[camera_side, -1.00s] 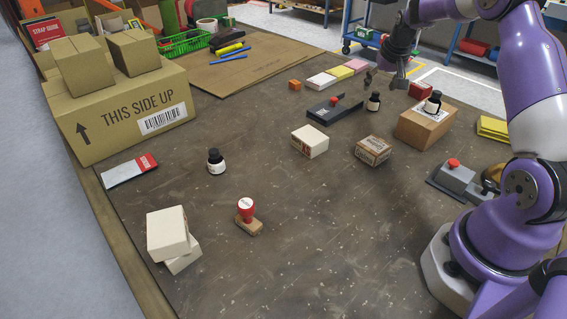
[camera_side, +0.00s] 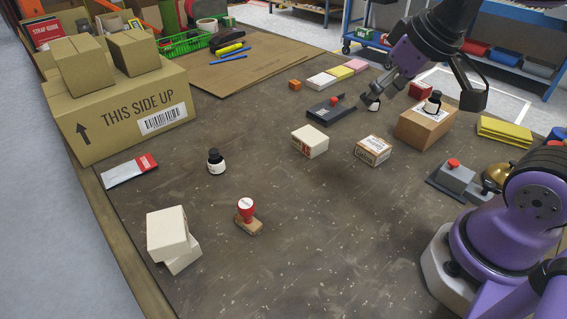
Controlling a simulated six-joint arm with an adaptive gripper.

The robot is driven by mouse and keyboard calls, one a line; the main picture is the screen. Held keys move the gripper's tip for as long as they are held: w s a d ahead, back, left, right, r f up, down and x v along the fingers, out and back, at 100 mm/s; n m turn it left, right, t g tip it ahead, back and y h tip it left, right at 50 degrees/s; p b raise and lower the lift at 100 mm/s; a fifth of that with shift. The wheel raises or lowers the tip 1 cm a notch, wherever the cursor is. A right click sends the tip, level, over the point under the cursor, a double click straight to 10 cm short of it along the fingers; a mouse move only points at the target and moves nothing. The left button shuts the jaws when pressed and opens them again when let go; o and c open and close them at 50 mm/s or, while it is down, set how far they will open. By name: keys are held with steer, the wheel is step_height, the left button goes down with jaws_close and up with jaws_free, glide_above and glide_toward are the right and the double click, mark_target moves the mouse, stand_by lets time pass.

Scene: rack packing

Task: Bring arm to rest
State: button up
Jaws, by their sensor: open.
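My gripper (camera_side: 424,104) is at the upper right, above the table (camera_side: 310,230). Its two dark fingers are spread wide and hold nothing. In the picture the left finger overlaps a small dark bottle (camera_side: 374,106), and the right finger hangs to the right of a cardboard box (camera_side: 427,124). Whether the left finger touches the bottle cannot be told. Another dark bottle (camera_side: 433,100) stands on that box, between the fingers in the picture. My upper arm runs out of view at the top right.
A small labelled box (camera_side: 373,151) and a cream box (camera_side: 310,141) stand mid-table. A grey device (camera_side: 454,176) and a bell (camera_side: 498,174) are near my base. The front middle is clear.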

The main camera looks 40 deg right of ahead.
steer(key=shift+n+y, duration=0.3)
steer(key=shift+n, duration=0.3)
steer(key=s, duration=0.1)
steer(key=s+a+f, duration=0.1)
steer(key=s+a, duration=0.1)
steer(key=shift+s+a+f, duration=0.15)
steer(key=shift+f, duration=0.15)
